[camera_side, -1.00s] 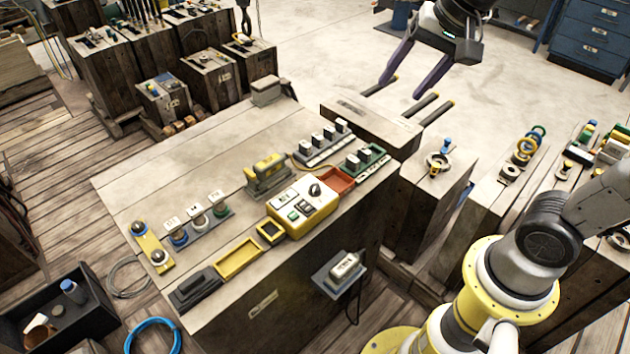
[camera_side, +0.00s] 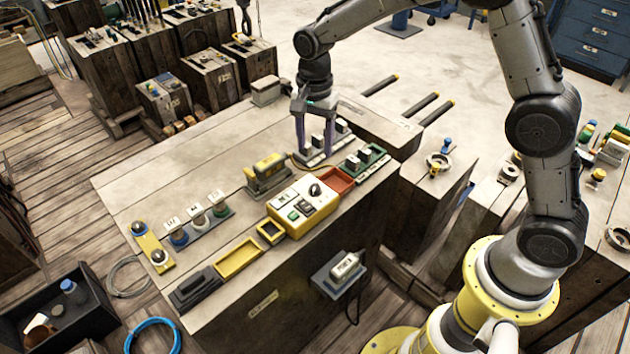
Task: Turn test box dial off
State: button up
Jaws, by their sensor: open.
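The test box (camera_side: 297,222) is a yellow box with a pale top, sitting near the front edge of the wooden bench. Its dial (camera_side: 315,190) is a dark round knob with a light mark at the top right of the panel; its exact setting is too small to read. My gripper (camera_side: 315,152) is open and points down, behind the test box and over the row of dark blocks on a grey strip. It holds nothing and is apart from the dial. Its fingers hide part of that row.
A red tray (camera_side: 338,180) and a green rack (camera_side: 368,162) adjoin the test box on the right. A yellow device (camera_side: 265,173) stands just behind it. Jars (camera_side: 198,223) and a yellow tray (camera_side: 237,259) lie left. The bench's back left is clear.

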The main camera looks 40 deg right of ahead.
aim_at(315, 187)
notch_tip(315, 187, down, 12)
jog(key=shift+f, duration=0.25)
dwell(0.3)
grip_shut()
